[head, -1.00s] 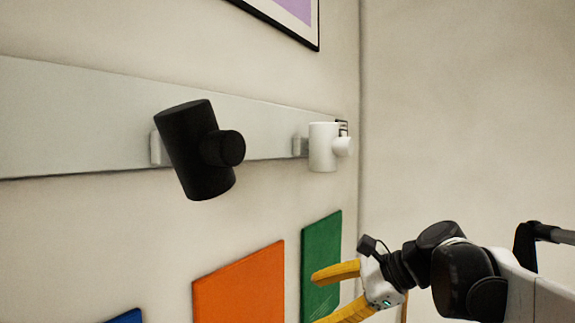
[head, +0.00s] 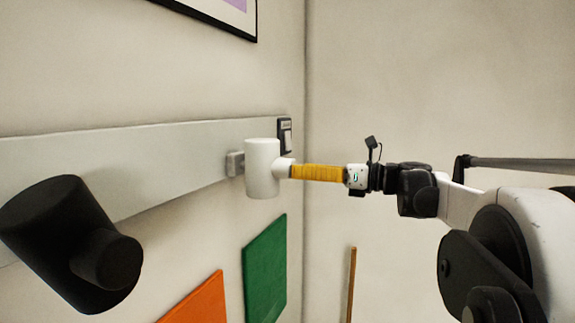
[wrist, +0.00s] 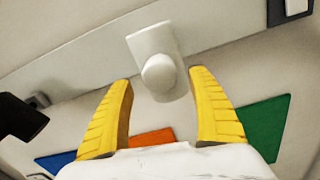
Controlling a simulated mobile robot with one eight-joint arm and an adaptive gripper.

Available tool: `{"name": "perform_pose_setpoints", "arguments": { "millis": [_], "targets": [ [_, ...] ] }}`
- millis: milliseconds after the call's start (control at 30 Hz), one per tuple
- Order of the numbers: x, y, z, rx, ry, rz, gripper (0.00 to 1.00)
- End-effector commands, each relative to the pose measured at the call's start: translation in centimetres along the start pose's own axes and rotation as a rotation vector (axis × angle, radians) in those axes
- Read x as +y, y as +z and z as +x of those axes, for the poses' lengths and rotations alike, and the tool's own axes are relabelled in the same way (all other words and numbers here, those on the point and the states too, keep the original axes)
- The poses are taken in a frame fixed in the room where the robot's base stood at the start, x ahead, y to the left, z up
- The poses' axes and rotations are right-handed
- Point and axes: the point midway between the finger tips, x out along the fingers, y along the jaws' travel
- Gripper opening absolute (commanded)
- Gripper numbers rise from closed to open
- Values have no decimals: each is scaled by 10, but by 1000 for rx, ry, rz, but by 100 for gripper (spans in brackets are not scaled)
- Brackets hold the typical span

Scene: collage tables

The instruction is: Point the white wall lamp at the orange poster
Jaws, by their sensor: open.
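The white wall lamp (head: 262,168) is mounted on the grey rail, with a short round knob on its right side. In the wrist view the lamp (wrist: 152,45) sits ahead, its knob pointing at the camera between the two yellow fingers. My gripper (head: 293,172) is level with the knob, its fingertips beside it in the head view. In the wrist view my gripper (wrist: 162,85) is open, one finger on each side. Contact with the knob cannot be told. The orange poster (head: 200,302) is low on the wall, left of the green one, and partly cut off; it also shows in the wrist view (wrist: 152,138).
A black wall lamp (head: 70,240) is on the same rail (head: 150,170) at left. A green poster (head: 265,270) hangs below the white lamp. A dark switch plate (head: 285,135) is right of the lamp. A blue poster (wrist: 55,160) shows in the wrist view. A wooden stick (head: 351,285) stands near the corner.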

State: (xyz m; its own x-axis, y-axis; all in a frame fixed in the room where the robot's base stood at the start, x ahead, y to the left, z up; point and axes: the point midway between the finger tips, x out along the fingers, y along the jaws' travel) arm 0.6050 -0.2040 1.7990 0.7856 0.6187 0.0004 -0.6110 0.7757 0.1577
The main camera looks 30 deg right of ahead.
Motion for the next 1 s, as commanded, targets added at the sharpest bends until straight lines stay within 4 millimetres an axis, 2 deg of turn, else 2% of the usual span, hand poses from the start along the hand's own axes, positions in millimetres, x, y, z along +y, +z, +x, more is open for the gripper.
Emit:
{"name": "perform_pose_setpoints", "arguments": {
  "millis": [33, 200, 567, 800, 1000],
  "targets": [
    [1, 2, 10, 1, 3, 0, 70],
    [1, 1, 30, 1, 1, -1, 70],
    [0, 0, 36, 1, -1, -1, 70],
    [0, 0, 36, 1, -1, -1, 5],
    [0, 0, 36, 1, -1, 8, 4]
  ]
}}
